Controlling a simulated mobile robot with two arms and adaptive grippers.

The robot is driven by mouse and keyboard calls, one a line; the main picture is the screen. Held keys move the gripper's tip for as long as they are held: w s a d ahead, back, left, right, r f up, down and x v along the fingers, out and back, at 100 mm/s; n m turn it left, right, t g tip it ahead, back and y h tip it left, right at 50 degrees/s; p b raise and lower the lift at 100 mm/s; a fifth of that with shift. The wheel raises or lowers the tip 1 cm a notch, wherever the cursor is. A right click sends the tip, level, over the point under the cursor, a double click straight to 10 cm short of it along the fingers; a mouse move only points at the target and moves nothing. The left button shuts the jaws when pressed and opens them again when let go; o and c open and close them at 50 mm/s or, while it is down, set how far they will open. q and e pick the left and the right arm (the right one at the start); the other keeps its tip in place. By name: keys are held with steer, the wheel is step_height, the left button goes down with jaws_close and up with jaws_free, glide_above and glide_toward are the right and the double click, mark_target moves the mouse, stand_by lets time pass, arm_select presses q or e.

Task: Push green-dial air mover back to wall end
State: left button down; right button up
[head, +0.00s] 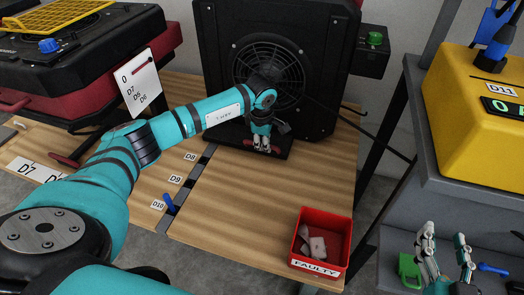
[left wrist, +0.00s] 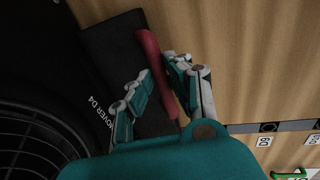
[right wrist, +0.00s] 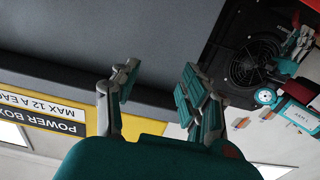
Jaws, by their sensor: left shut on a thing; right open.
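The black air mover (head: 300,25) with a round fan grille stands upright at the back of the wooden table. A green dial (head: 375,38) is on the small box at its right. My left gripper (head: 262,146) is shut on the red handle at the front of its base; the red handle (left wrist: 149,47) shows between the fingers in the left wrist view, beside the label "MOVER D4". My right gripper (head: 446,245) is open and empty by the grey shelf at the right. The air mover (right wrist: 238,50) also shows in the right wrist view.
A red FAULTY bin (head: 297,262) stands at the table's front right. Labels D8, D9 and D10 line a dark track (head: 185,185) with a blue lever. Another black and red machine (head: 90,50) is at left. A yellow box (head: 470,125) sits on the right shelf.

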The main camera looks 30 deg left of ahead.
arm_select(q)
steer(key=shift+w+a, duration=0.2)
steer(key=shift+w, duration=0.5)
arm_select(e)
steer(key=shift+w+a+r+t, duration=0.2)
steer(key=shift+w+r+t, duration=0.15)
steer(key=shift+r, duration=0.35)
arm_select(q)
steer(key=c, duration=1.3)
jaws_free()
steer(key=r, duration=0.4)
steer(key=s+r, duration=0.1)
steer(key=r, duration=0.3)
steer(key=s+r, duration=0.1)
steer(key=r, duration=0.2)
steer(key=shift+s+d+r, duration=0.2)
steer(key=shift+d+r, duration=0.05)
steer(key=shift+r, duration=0.15)
